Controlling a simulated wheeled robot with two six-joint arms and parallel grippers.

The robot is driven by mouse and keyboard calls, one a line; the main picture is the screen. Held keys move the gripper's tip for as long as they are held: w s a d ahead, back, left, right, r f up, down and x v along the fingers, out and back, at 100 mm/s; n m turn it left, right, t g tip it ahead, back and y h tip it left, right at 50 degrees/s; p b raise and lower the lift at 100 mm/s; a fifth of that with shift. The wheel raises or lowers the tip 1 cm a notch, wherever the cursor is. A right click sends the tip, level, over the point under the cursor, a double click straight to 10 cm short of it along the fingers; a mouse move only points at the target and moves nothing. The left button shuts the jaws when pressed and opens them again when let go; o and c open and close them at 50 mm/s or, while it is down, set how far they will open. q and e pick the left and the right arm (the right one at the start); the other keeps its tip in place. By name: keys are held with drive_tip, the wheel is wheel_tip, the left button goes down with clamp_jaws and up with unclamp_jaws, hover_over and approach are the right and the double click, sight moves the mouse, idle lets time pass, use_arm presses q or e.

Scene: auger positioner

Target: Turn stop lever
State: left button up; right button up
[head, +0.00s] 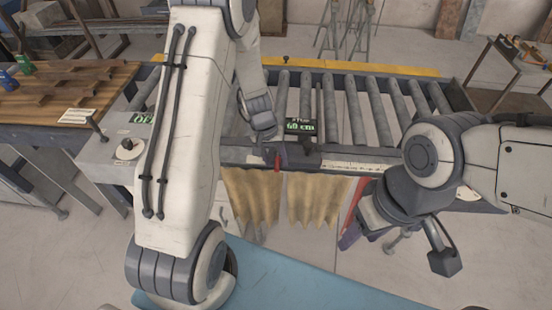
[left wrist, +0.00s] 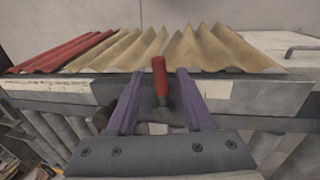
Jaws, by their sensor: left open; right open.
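The stop lever has a red handle (left wrist: 160,78), seen upright in the left wrist view. It also shows as a small red piece on the front rail in the head view (head: 277,163). My left gripper (left wrist: 160,100) is open, with one purple finger on each side of the lever and visible gaps to both. In the head view the left gripper (head: 272,153) is at the rail, partly hidden by its own wrist. The stop display (head: 300,127) above it reads 60 cm. My right gripper (head: 352,228) is open, low in front of the rail, partly hidden by its wrist.
The roller conveyor (head: 345,105) runs along the back, with a front rail (head: 340,160). Beige corrugated sheets (head: 315,200) hang below it; a red one (left wrist: 65,53) is beside them. A control box (head: 125,145) with a knob stands left. A blue surface (head: 290,280) lies nearest me.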

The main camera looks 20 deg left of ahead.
use_arm(q)
clamp_jaws()
idle(1.5)
